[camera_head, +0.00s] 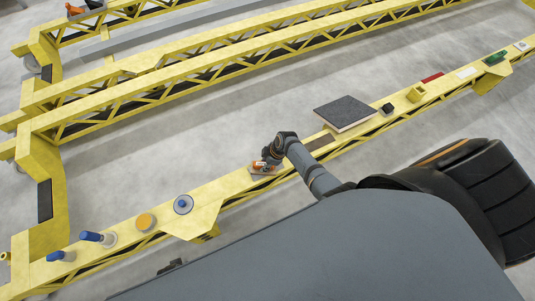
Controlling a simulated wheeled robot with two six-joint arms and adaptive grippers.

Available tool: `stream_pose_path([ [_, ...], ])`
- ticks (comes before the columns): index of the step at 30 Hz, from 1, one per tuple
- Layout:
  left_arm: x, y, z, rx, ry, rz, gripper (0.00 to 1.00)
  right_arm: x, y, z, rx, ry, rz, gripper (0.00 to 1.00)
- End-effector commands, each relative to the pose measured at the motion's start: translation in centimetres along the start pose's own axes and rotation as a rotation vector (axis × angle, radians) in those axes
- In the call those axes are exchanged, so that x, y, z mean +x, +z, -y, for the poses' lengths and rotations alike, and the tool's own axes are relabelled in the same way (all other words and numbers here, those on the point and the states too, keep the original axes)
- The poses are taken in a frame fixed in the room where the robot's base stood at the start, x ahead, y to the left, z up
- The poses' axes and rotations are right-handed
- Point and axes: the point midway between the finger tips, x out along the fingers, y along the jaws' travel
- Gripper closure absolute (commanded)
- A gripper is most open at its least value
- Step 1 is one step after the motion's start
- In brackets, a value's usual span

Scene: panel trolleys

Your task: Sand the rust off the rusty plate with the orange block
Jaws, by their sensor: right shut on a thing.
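My right gripper (268,162) is low over the near yellow trolley rail, its arm reaching in from the lower right. It is shut on the orange block (260,164), which is small in view and partly hidden by the fingers. Directly under it lies a small grey-brown plate (264,172) flat on the rail, which appears to be the rusty plate. Whether the block touches the plate is too small to tell. My left gripper is not in view.
On the same rail (219,192) are a grey disc with a blue knob (183,204), an orange round item (145,222), blue-topped items (98,239), a brown flat piece (319,142), a large dark-topped board (345,112) and a yellow item (415,94). Grey floor lies beyond.

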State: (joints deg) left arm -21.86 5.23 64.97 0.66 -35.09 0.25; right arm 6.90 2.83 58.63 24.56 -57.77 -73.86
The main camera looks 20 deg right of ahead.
Motion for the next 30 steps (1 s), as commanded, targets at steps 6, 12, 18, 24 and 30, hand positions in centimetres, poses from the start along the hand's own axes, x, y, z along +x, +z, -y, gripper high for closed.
stream_pose_path([
  [6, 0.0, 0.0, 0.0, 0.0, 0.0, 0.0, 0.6, 0.1, 0.0, 0.2, 0.001, -0.003, 0.001, 1.0],
  [12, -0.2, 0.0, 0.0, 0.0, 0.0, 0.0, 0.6, 0.5, -1.1, 0.8, 0.001, -0.003, 0.0, 1.0],
  [18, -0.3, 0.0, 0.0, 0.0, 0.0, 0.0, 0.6, 0.7, -1.5, 1.1, 0.0, -0.002, 0.002, 1.0],
  [24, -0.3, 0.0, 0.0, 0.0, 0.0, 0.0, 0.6, 0.7, -1.7, 1.1, 0.0, -0.002, 0.002, 1.0],
  [30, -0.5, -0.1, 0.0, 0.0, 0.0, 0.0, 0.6, 1.1, -2.9, 1.8, 0.001, -0.004, 0.0, 1.0],
])
